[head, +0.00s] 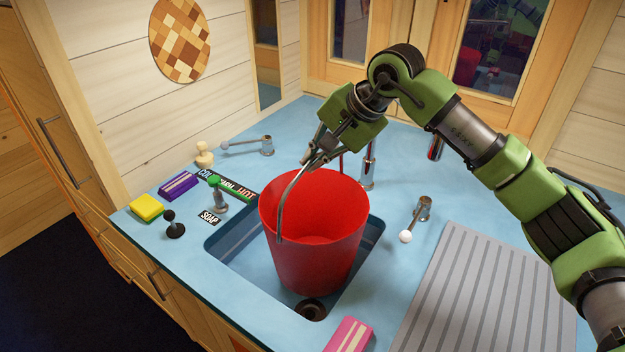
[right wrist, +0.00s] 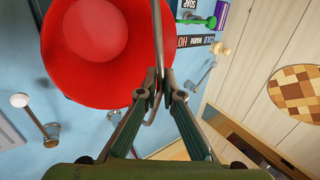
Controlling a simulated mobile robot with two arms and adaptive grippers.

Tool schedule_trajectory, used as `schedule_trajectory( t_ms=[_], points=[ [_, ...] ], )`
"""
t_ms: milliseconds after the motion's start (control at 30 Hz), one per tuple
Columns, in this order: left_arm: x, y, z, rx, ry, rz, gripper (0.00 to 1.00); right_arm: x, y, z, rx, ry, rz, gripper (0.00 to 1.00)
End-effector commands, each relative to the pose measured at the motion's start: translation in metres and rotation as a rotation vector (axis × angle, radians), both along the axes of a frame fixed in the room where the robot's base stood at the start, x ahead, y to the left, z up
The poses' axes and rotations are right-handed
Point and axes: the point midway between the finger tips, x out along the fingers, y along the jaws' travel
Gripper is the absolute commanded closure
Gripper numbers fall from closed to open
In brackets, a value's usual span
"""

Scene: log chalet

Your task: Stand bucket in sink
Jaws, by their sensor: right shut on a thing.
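The red bucket (head: 312,245) is upright within the sink opening, its rim above the counter. I cannot tell whether its base touches the floor of the sink (head: 236,262). The drain (head: 311,309) shows just in front of the bucket's base. My right gripper (head: 316,157) is above the bucket's rim, shut on the grey wire handle (head: 283,205), which stands up. In the right wrist view the fingers (right wrist: 160,88) pinch the handle, and the bucket (right wrist: 100,50) is beyond them, seen from above and empty. My left gripper is out of view.
A chrome faucet (head: 369,165) stands behind the bucket. Lever taps (head: 266,145) (head: 421,210) are on both sides. A pink sponge (head: 349,335) and ribbed grey drainboard (head: 480,300) lie right.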

Motion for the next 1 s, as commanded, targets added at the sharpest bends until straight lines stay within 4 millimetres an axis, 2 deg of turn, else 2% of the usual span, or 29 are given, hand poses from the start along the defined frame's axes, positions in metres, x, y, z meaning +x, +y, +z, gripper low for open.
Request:
schedule_trajectory(
  t_ms=[300,700,733,767,1000],
  points=[
    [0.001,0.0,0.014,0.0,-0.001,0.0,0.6,0.0,0.001,-0.035,0.002,-0.002,0.001,1.0],
    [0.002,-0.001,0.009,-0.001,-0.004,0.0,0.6,0.0,0.0,-0.042,0.002,-0.004,0.001,1.0],
    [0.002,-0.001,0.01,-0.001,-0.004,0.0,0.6,0.0,0.0,-0.042,-0.001,-0.001,0.0,0.85],
    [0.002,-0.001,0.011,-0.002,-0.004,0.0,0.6,0.0,0.0,-0.042,-0.001,-0.001,0.0,0.78],
    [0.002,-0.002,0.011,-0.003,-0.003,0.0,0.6,0.0,0.0,-0.042,-0.001,-0.001,0.0,0.77]
  ],
)
